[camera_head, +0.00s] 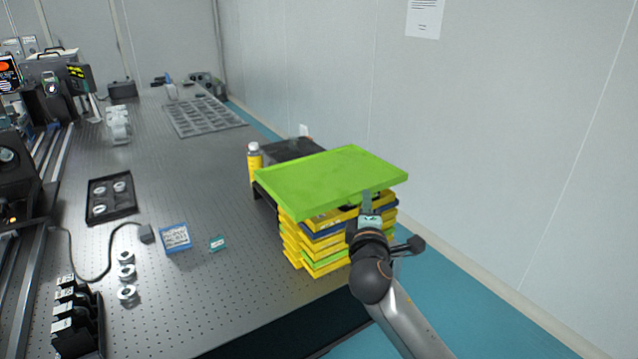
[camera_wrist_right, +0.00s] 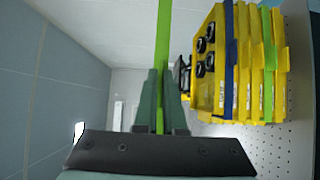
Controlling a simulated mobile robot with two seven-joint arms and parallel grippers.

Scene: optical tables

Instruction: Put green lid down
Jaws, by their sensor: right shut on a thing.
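The green lid (camera_head: 330,178) is a flat rectangular tray-like cover, seen from above in the head view. My right gripper (camera_head: 367,200) is shut on its near edge; in the right wrist view the green lid (camera_wrist_right: 163,60) shows edge-on between the two fingers (camera_wrist_right: 160,105). The lid is above a stack of yellow, blue and green trays (camera_head: 318,245). In the right wrist view the stack (camera_wrist_right: 245,65) is beside the lid with a visible gap, and its top yellow tray (camera_wrist_right: 203,90) holds dark round parts. My left gripper is not in view.
A yellow bottle (camera_head: 254,162) and a dark box (camera_head: 292,150) stand behind the lid. A blue box (camera_head: 175,238), small green card (camera_head: 217,243) and black tray (camera_head: 111,197) lie on the perforated table (camera_head: 190,300). The wall is at the right.

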